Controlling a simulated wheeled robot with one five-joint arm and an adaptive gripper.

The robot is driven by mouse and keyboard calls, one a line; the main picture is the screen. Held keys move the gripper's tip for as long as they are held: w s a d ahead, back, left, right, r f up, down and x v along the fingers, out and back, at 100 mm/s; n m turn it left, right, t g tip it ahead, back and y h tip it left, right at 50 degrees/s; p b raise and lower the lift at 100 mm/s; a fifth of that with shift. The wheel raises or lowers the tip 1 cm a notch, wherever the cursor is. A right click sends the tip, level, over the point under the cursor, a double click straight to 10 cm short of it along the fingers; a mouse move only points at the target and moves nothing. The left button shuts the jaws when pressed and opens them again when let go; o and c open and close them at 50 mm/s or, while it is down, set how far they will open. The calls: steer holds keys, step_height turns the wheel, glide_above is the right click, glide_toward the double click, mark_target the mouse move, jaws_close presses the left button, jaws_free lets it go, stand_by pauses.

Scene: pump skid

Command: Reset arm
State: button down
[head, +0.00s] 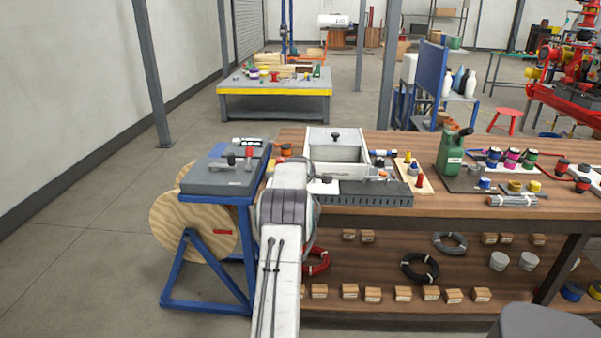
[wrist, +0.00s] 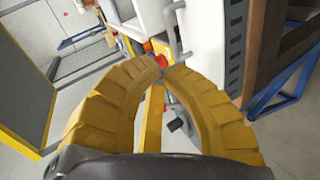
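My arm (head: 286,225) reaches forward from the bottom of the head view to the left end of the wooden workbench (head: 470,148). A red-orange knob (wrist: 159,61) and a grey bar handle (wrist: 175,35) on a white body appear just beyond the tips. I cannot tell whether the fingers touch them.
A blue-framed stand with a grey top (head: 215,180) and a wooden reel (head: 175,225) is left of my arm. Floor (head: 90,250) at far left is clear.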

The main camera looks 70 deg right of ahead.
steer(key=shift+r+b+v, duration=0.2)
steer(key=shift+b+v, duration=0.25)
steer(key=shift+v, duration=1.95)
steer(key=shift+d, duration=0.1)
